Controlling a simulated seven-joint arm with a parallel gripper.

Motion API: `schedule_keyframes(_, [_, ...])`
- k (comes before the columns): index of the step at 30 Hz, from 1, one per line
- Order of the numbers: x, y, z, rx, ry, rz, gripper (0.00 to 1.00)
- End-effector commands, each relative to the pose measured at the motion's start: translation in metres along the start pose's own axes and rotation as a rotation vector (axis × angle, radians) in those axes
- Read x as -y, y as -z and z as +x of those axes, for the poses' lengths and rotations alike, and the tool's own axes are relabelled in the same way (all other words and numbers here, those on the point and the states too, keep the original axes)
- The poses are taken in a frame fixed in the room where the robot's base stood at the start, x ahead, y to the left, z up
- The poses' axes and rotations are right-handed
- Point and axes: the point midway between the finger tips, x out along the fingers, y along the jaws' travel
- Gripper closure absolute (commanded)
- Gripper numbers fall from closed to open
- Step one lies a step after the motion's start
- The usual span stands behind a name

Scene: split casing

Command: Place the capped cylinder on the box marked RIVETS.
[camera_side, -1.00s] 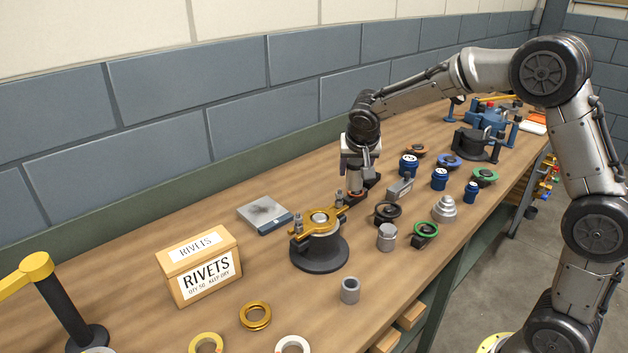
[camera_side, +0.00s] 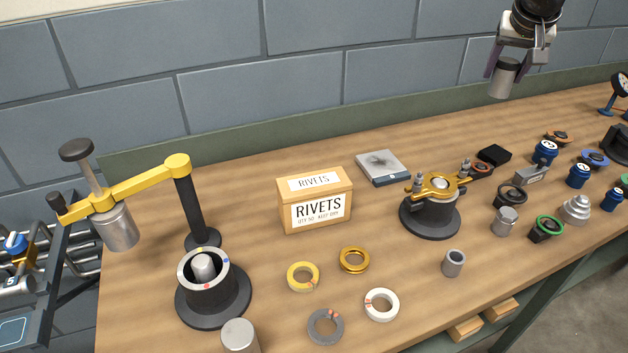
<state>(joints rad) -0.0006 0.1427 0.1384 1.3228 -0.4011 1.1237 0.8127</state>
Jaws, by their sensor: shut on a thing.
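My gripper (camera_side: 503,68) is at the upper right, high above the bench, shut on a grey metal cylinder (camera_side: 502,82). The cylinder hangs roughly upright, with a lighter band near its top that looks like a cap edge; the jaws partly hide its upper end. The box marked RIVETS (camera_side: 318,212) is a tan carton on the bench, left of and well below my gripper. It has one white label on its front and another on its lid. Its top (camera_side: 315,182) is bare.
A gold-clamped fixture (camera_side: 437,187) and a grey flat plate (camera_side: 383,167) stand right of the box. A post with a yellow arm (camera_side: 150,182) stands at left. Several rings, including a gold ring (camera_side: 354,260), lie in front. A small grey tube (camera_side: 453,263) stands nearby.

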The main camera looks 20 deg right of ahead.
Motion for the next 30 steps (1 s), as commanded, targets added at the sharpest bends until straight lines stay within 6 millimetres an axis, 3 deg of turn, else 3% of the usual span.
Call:
schedule_keyframes(8, [0.063, -0.037, -0.024, 0.003, 0.123, -0.189, 1.0])
schedule_keyframes(15, [0.137, -0.103, -0.065, 0.004, 0.292, -0.457, 1.0])
schedule_keyframes(18, [0.16, -0.129, -0.083, 0.0, 0.355, -0.554, 1.0])
schedule_keyframes(28, [0.196, -0.182, -0.117, -0.006, 0.472, -0.733, 1.0])
schedule_keyframes(30, [0.195, -0.188, -0.106, -0.003, 0.468, -0.735, 1.0])
